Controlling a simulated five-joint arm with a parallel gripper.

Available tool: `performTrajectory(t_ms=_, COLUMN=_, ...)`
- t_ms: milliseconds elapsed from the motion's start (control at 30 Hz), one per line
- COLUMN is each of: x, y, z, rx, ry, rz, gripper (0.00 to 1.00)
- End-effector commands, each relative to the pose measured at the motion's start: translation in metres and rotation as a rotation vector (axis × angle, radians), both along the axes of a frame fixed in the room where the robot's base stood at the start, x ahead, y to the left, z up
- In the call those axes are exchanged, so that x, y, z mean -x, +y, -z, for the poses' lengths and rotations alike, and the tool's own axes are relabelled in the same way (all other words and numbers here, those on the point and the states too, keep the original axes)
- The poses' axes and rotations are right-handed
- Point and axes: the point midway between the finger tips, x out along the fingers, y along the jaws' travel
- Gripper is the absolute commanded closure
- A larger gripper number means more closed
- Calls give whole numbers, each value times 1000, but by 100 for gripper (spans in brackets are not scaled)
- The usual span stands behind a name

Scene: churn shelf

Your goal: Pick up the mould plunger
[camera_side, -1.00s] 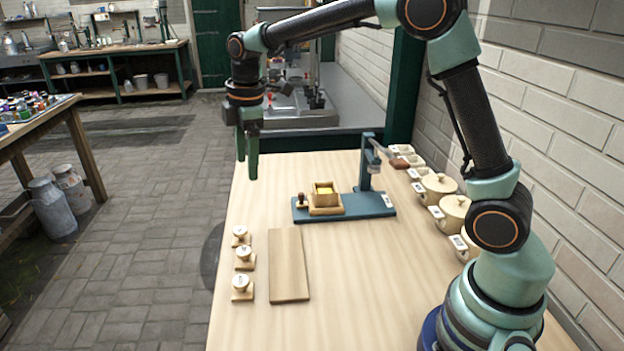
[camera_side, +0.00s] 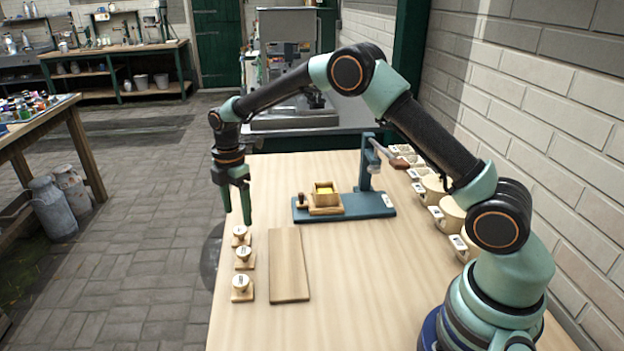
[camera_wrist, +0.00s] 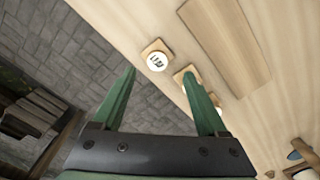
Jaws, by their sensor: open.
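A small wooden plunger with a dark brown knob (camera_side: 302,201) stands at the left end of the blue press base, beside a square wooden mould (camera_side: 325,206) with yellow inside. In the wrist view a small brown piece that looks like it shows at the bottom edge (camera_wrist: 268,174). My gripper (camera_side: 237,216) is open and empty, pointing down above the left edge of the table. It is left of the plunger and just above the farthest of three pale knobbed stamps (camera_side: 240,235). In the wrist view stamps (camera_wrist: 157,61) lie between and beside the fingers (camera_wrist: 161,72).
A flat wooden board (camera_side: 289,265) lies right of the stamps. The blue press base (camera_side: 372,205) carries an upright post and lever (camera_side: 367,160). Labelled lidded pots (camera_side: 452,214) line the right edge by the brick wall.

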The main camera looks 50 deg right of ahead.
Motion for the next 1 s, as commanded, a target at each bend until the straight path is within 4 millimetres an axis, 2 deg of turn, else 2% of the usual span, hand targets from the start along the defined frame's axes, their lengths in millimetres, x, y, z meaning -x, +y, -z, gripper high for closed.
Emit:
performTrajectory(t_ms=400, x=-4, y=-2, z=49, rx=0, ry=1, rz=1, gripper=24)
performTrajectory(t_ms=700, x=-4, y=-2, z=53, rx=0, ry=0, rz=1, gripper=24)
performTrajectory(t_ms=767, x=-4, y=-2, z=53, rx=0, ry=0, rz=1, gripper=47)
performTrajectory(t_ms=800, x=-4, y=-2, z=53, rx=0, ry=0, rz=1, gripper=62)
performTrajectory(t_ms=867, x=-4, y=-2, z=53, rx=0, ry=0, rz=1, gripper=85)
performTrajectory(t_ms=900, x=-4, y=-2, z=53, rx=0, ry=0, rz=1, gripper=100)
performTrajectory(t_ms=1000, x=-4, y=-2, z=52, rx=0, ry=0, rz=1, gripper=100)
